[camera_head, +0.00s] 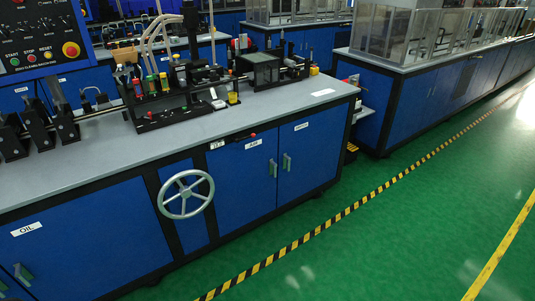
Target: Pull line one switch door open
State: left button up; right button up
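Two blue cabinet doors stand side by side under the near workbench, in the middle of the head view. The left door (246,185) and the right door (308,165) both look shut. Each bears a small white label, the left one (254,144) and the right one (301,126), both too small to read surely. A left door handle (273,168) and a right door handle (286,162) sit close together at the seam. Neither of my grippers shows in this view.
A grey handwheel (185,194) juts out left of the doors. A cabinet labelled OIL (80,245) is at lower left. The grey benchtop (110,155) carries machine parts. The green floor (400,225) in front is clear, with a black-and-yellow stripe (318,231).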

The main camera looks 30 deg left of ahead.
aim_at(313, 143)
jog(key=u, duration=0.45)
jog(key=i+u, duration=0.2)
jog(key=i, duration=0.35)
jog(key=i+l+u, duration=0.2)
jog(key=i, duration=0.35)
jog(key=i+l+u, duration=0.15)
jog(key=i, duration=0.35)
